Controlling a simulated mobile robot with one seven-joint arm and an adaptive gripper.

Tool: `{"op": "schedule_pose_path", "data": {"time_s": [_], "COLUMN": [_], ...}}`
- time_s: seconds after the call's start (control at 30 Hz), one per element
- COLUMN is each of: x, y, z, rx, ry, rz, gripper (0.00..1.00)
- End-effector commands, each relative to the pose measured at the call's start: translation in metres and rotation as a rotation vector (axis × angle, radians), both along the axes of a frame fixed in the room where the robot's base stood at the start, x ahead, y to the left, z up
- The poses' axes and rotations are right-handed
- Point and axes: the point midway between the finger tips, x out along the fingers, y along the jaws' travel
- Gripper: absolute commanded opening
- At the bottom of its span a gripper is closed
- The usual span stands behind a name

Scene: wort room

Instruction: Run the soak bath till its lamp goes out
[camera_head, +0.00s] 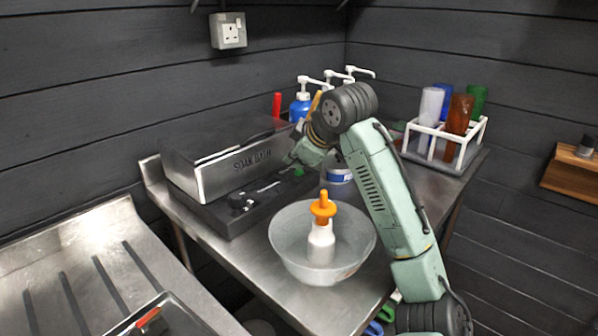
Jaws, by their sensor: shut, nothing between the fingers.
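My gripper (291,161) is shut and empty, close to the right end of the bath's front, above the base. I cannot tell whether it touches anything. My wrist hides the bath's right end.
A metal bowl (290,262) holding a white bottle with an orange top (322,208) stands at the counter's front. Pump bottles (300,105) stand behind my wrist. A white rack (450,150) of coloured bottles is at right. A ridged steel drainer (90,265) is at left.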

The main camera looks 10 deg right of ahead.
Motion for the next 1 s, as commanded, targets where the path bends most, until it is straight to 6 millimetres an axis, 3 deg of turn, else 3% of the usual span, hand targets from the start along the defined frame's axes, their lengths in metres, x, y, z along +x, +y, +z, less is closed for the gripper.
{"op": "schedule_pose_path", "data": {"time_s": [1.0], "x": [0.001], "y": [0.002], "z": [-0.017], "rx": [0.003], "ry": [0.007], "rz": [0.003], "gripper": [0.0]}}
